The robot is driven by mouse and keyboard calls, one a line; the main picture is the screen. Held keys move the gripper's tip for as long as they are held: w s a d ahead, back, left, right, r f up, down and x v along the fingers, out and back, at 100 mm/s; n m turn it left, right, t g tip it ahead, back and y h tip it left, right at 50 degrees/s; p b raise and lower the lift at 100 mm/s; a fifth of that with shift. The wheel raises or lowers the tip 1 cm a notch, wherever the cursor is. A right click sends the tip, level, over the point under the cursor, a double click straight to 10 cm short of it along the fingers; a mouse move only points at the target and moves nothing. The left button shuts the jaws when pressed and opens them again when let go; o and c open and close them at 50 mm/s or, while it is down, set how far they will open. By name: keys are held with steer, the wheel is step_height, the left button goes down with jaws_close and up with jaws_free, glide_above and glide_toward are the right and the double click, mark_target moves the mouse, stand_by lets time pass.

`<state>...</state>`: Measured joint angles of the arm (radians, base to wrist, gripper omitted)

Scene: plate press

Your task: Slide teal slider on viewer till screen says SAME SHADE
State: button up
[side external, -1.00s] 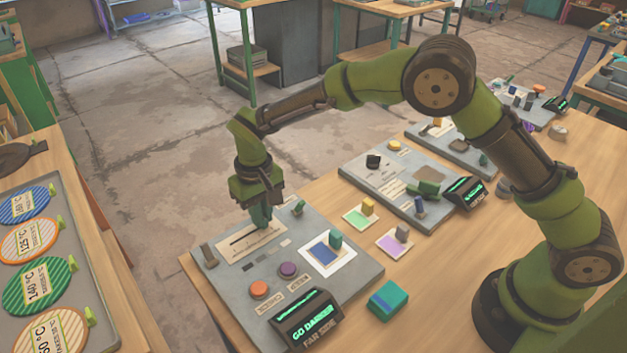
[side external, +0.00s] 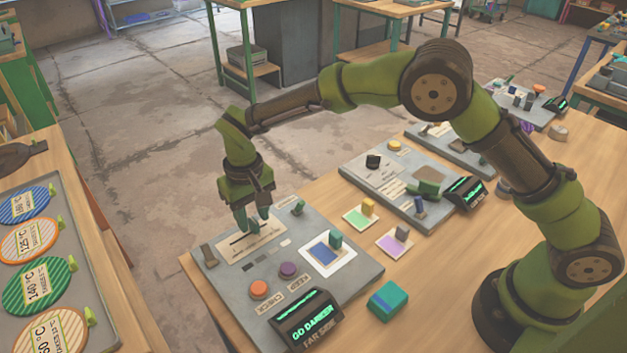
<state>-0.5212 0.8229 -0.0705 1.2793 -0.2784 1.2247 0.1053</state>
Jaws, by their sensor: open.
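The viewer (side external: 225,268) is a grey panel at the table's front left. Its dark screen (side external: 310,318) reads GO DARKER, with FAR SIDE lettered below. A pale slot plate (side external: 238,257) with dark slots lies at its far left. My gripper (side external: 252,224) is over this plate, pointing down, its fingers apart. A small teal piece, seemingly the teal slider (side external: 254,227), shows between the fingertips. The fingers partly hide it, and I cannot tell whether they touch it. A blue swatch (side external: 322,253) on a white card with a teal block (side external: 335,241) lies on the panel.
An orange button (side external: 259,289) and a purple button (side external: 288,270) are on the panel's near part. Green and lilac swatch cards, a teal-blue box (side external: 387,300) and a second grey panel (side external: 375,185) lie to the right. A tray of striped discs is at left.

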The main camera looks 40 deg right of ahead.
mark_target(259, 230)
step_height(259, 230, up, 16)
stand_by(0.3)
steer(key=s+d+r+m+t+y, duration=0.1)
steer(key=s+d+r+m+t, duration=0.1)
steer(key=s+d, duration=0.8)
steer(key=s+d+r+m+t+y, duration=0.1)
steer(key=s+d+t, duration=0.4)
steer(key=s+d, duration=0.6)
steer(key=shift+s+r+m, duration=0.5)
steer(key=shift+s+r, duration=0.05)
steer(key=shift+s, duration=0.55)
stand_by(0.4)
